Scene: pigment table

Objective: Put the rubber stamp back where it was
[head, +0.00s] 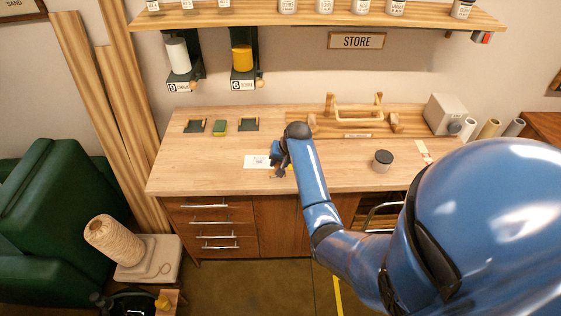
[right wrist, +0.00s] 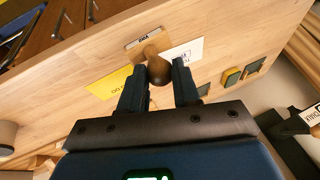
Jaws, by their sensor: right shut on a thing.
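The rubber stamp shows in the right wrist view as a rounded brown wooden handle (right wrist: 158,71) between the fingers. My right gripper (right wrist: 158,85) is shut on it, over the worktop. In the head view my right gripper (head: 281,170) is low over the front middle of the worktop, and it hides the stamp. The stamp's lower end is hidden, so I cannot tell whether it touches anything. Just beyond the handle in the wrist view lies a small brown plate with a white label (right wrist: 138,45). My left gripper is not in view.
A white printed card (head: 256,161) and a yellow card (right wrist: 110,84) lie beside the stamp. A green pad (head: 220,126) sits between two dark holders behind. A dark-lidded jar (head: 382,161) stands right. A wooden rack (head: 355,112) is at the back.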

